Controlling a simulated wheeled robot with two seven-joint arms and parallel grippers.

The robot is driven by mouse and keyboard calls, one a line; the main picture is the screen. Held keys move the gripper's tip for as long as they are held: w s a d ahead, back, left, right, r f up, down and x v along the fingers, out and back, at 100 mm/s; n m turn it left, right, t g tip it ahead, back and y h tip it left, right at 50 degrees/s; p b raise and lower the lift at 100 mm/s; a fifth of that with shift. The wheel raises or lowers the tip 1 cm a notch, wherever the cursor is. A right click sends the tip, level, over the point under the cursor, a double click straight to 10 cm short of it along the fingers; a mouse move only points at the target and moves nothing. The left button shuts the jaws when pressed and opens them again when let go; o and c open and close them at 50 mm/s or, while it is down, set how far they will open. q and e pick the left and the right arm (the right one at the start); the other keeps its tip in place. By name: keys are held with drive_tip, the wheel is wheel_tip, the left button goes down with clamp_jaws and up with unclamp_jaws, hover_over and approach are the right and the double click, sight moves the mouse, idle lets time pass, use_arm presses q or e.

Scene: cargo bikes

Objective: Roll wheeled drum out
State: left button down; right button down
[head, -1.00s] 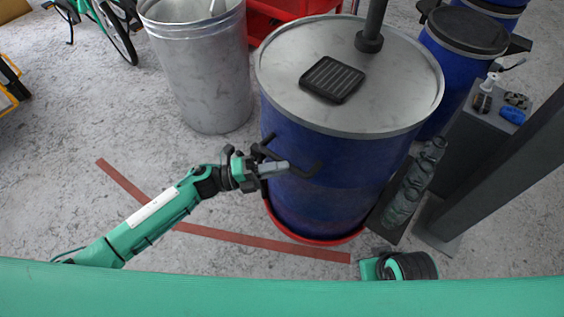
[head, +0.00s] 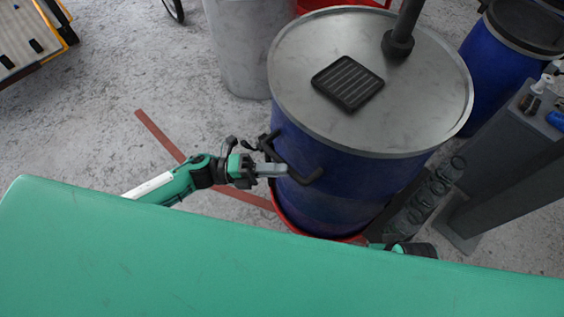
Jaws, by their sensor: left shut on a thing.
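The wheeled drum (head: 345,165) is a large upright blue barrel with a grey metal lid, right of centre in the head view. A black ribbed grate and a dark upright pipe are on its lid. Its red base (head: 290,222) shows at the lower left; the wheels are hidden.
Red floor tape (head: 160,136) runs up to the drum's base. A grey metal bin (head: 238,50) stands behind left. A dark grey pedestal (head: 505,140) and another blue barrel (head: 497,75) stand close on the right.

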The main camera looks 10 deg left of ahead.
use_arm(q)
drive_tip(key=shift+w+r, duration=0.1)
drive_tip(key=shift+r, duration=0.4)
use_arm(e)
drive_tip(key=shift+s, duration=0.15)
use_arm(q)
drive_tip(key=c, duration=1.5)
unclamp_jaws()
drive_tip(key=shift+a, duration=0.15)
drive_tip(key=shift+o, duration=0.7)
drive_tip(key=shift+s, duration=0.2)
drive_tip(key=shift+f, duration=0.15)
use_arm(e)
drive_tip(key=shift+s+a, duration=0.1)
drive_tip(key=shift+s, duration=0.1)
use_arm(q)
drive_tip(key=shift+a+f, duration=0.1)
